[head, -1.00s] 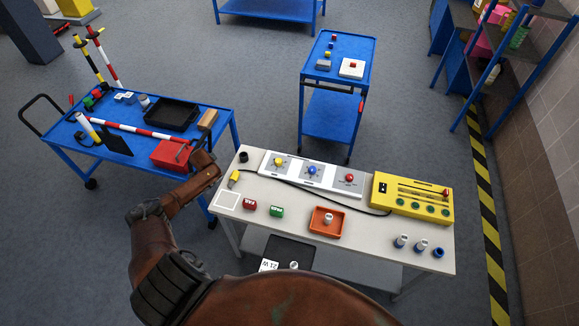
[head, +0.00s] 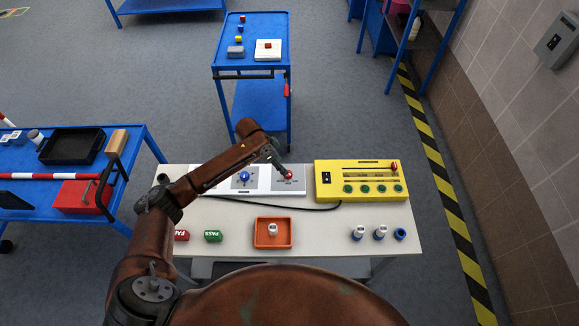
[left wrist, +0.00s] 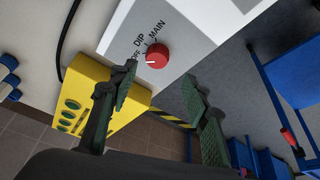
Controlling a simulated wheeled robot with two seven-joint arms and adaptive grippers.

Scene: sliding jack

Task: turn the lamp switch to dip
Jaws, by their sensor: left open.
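The lamp switch is a red round knob (head: 289,174) at the right end of the white panel (head: 262,187). In the left wrist view the knob (left wrist: 158,54) has the labels OFF, DIP and MAIN beside it. A white mark on the knob appears to face the OFF side. My left gripper (head: 281,166) is above and just beside the knob. In the left wrist view the left gripper (left wrist: 159,74) is open, with the knob just beyond the gap between its fingertips. I cannot tell whether a finger touches it. My right gripper is not in view.
A yellow box (head: 358,193) with a slider and green buttons stands close to the right of the panel. A blue knob (head: 244,176) is to the left. An orange tray (head: 287,241) and several white-and-blue cylinders (head: 380,231) are nearer on the table.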

